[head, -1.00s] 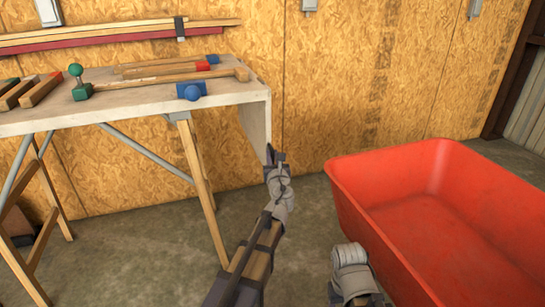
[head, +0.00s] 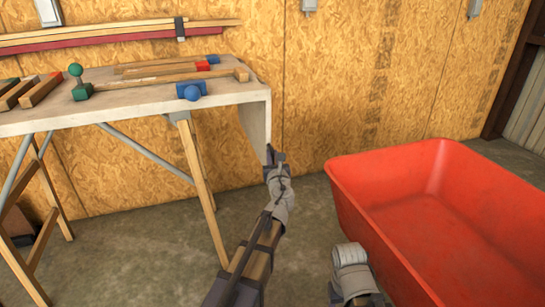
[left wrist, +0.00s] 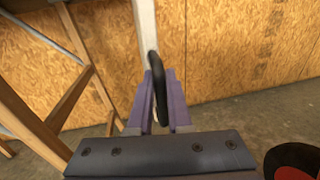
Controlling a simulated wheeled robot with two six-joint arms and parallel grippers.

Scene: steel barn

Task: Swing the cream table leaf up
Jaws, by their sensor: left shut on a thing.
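The cream table leaf (head: 256,122) hangs down from the right end of the cream table top (head: 130,106) in the head view. In the left wrist view the leaf (left wrist: 145,22) shows nearly edge-on as a pale strip. My left gripper (head: 274,158) is at the leaf's lower edge. In the left wrist view its purple fingers (left wrist: 160,98) are shut on a dark curved handle (left wrist: 154,66) at the leaf's edge. Part of my right arm shows at the bottom of the head view, but its gripper fingers do not.
Mallets (head: 190,92) and wooden blocks (head: 40,90) lie on the table top. A wooden trestle leg (head: 203,190) stands left of my left arm. A large red tub (head: 430,210) fills the right side. Bare floor lies between.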

